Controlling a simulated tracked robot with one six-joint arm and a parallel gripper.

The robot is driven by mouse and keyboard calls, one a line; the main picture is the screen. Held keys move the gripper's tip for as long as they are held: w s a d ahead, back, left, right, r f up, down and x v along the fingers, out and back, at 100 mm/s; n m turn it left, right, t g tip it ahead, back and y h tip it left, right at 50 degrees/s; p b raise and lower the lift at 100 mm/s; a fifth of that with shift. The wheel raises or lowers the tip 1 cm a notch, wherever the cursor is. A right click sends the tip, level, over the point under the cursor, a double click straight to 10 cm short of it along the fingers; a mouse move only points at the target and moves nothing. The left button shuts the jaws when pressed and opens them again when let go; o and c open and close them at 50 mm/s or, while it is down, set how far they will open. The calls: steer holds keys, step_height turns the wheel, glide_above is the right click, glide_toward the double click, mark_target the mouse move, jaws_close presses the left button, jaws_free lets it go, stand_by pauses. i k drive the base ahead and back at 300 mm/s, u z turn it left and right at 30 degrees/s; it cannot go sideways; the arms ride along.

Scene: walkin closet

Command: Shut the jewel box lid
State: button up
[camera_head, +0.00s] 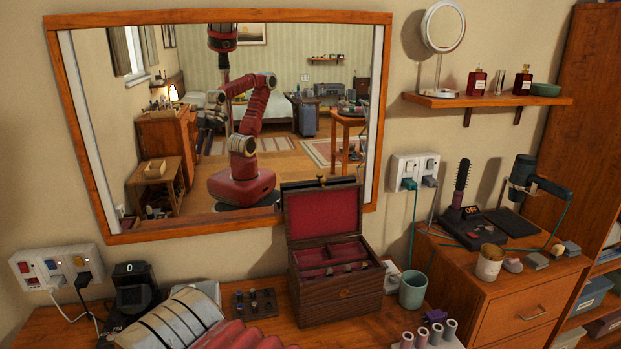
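The jewel box (338,296) is a dark wooden box standing on the dresser below the mirror. Its lid (322,212) is open and stands upright at the back, with its red lining facing me. Red-lined compartments and a row of small items show inside the box. The mirror (290,155) reflects a red robot with a bent arm, but the arm's end is too small there to read.
A teal cup (413,289) stands close to the box's right. A small dark tray (254,303) lies to its left. The shelf (488,99) is at upper right.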

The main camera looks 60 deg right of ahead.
mark_target(312, 215)
steer(key=u, duration=0.1)
steer(key=k, duration=1)
steer(key=z, duration=0.5)
steer(key=i, duration=1)
steer(key=z, duration=0.05)
